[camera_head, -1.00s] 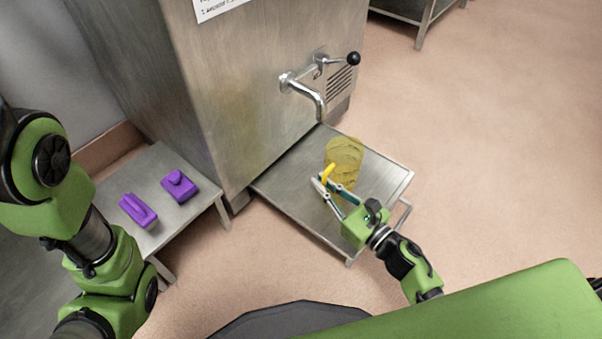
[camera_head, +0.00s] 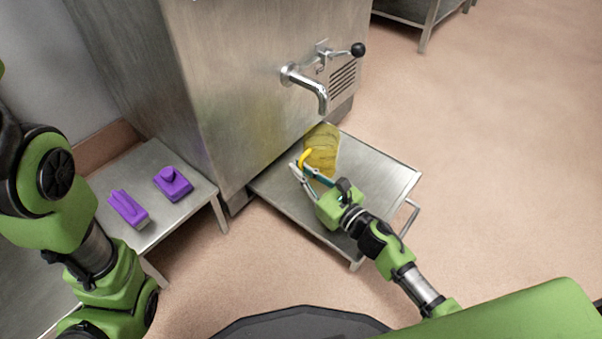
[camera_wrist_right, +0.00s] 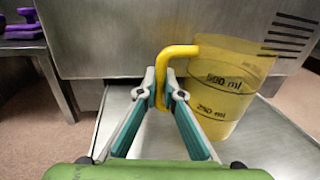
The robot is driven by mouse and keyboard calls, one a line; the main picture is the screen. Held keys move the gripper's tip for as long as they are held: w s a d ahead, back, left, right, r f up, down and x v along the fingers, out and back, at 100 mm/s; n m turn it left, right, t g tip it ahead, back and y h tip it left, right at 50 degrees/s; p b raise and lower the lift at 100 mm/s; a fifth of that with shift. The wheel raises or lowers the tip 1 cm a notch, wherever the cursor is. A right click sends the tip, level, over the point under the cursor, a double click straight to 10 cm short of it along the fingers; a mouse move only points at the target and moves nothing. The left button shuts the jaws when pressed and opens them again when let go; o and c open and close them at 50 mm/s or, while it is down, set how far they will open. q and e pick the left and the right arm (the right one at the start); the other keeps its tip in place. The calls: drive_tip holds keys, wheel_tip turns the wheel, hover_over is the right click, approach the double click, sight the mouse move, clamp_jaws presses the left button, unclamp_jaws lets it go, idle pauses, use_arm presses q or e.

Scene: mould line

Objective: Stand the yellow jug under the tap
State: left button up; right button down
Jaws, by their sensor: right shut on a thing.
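The yellow jug (camera_head: 322,150) is translucent and upright over the low metal shelf (camera_head: 372,187), near the machine's front. In the right wrist view the jug (camera_wrist_right: 222,88) shows volume marks, and its solid yellow handle (camera_wrist_right: 163,70) is between my fingers. My right gripper (camera_head: 301,172) is shut on that handle; it also shows in the right wrist view (camera_wrist_right: 160,92). I cannot tell whether the jug's base touches the shelf. The tap (camera_head: 308,82) sticks out from the machine above the jug, its spout pointing down. My left gripper is out of view.
A black-knobbed lever (camera_head: 357,50) sits beside the tap. The steel machine (camera_head: 255,80) stands behind the shelf. A low metal table (camera_head: 183,216) at left holds two purple tools (camera_head: 128,208). The shelf's front and right are clear.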

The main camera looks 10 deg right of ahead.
drive_tip(key=shift+r, duration=0.1)
drive_tip(key=shift+f, duration=0.2)
drive_tip(key=c, duration=2.2)
unclamp_jaws()
drive_tip(key=shift+r, duration=0.25)
drive_tip(key=shift+s+d+f, duration=0.15)
drive_tip(key=shift+s, duration=0.2)
drive_tip(key=b+v, duration=0.1)
drive_tip(key=v, duration=1)
drive_tip(key=shift+s, duration=0.15)
